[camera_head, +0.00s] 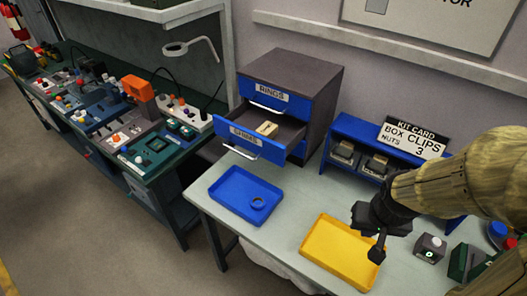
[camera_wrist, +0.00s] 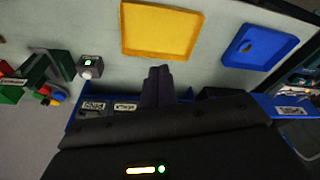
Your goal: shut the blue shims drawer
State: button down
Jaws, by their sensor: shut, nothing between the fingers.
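The blue-fronted shims drawer (camera_head: 245,141) stands pulled out of the grey drawer cabinet (camera_head: 318,78) in the head view. A small tan object (camera_head: 267,128) lies inside it. The drawer above, labelled RINGS (camera_head: 270,94), looks closed. My gripper (camera_head: 376,255) is shut and empty, above the right part of the yellow tray, well to the right of the drawer. In the wrist view its fingers (camera_wrist: 158,75) are together, pointing at the near edge of the yellow tray.
A blue tray (camera_head: 225,195) with a ring lies below the open drawer. A yellow tray (camera_head: 325,262) lies to its right. A blue rack (camera_head: 350,130) with bins and a kit card (camera_head: 413,138) stands right of the cabinet. A small button box (camera_head: 430,248) sits at right.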

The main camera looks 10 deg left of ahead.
jog(key=w+a+f+n+t+h+b, duration=0.1)
jog(key=w+a+f+n+h+b, duration=0.2)
jog(key=w+a+f+n+h, duration=0.5)
jog(key=w+a+f+n+t+b, duration=0.15)
jog(key=w+a+n, duration=0.35)
jog(key=n, duration=0.6)
jog(key=a+n+t+b, duration=0.1)
jog(key=a+n+t, duration=0.4)
jog(key=a, duration=0.8)
jog(key=w+a+r+n+t+y+b, duration=0.1)
jog(key=a+n+t, duration=0.5)
jog(key=a, duration=0.7)
jog(key=shift+n+b, duration=0.55)
jog(key=shift+n, duration=0.25)
jog(key=shift+w+t, duration=0.1)
jog(key=shift+t, duration=0.15)
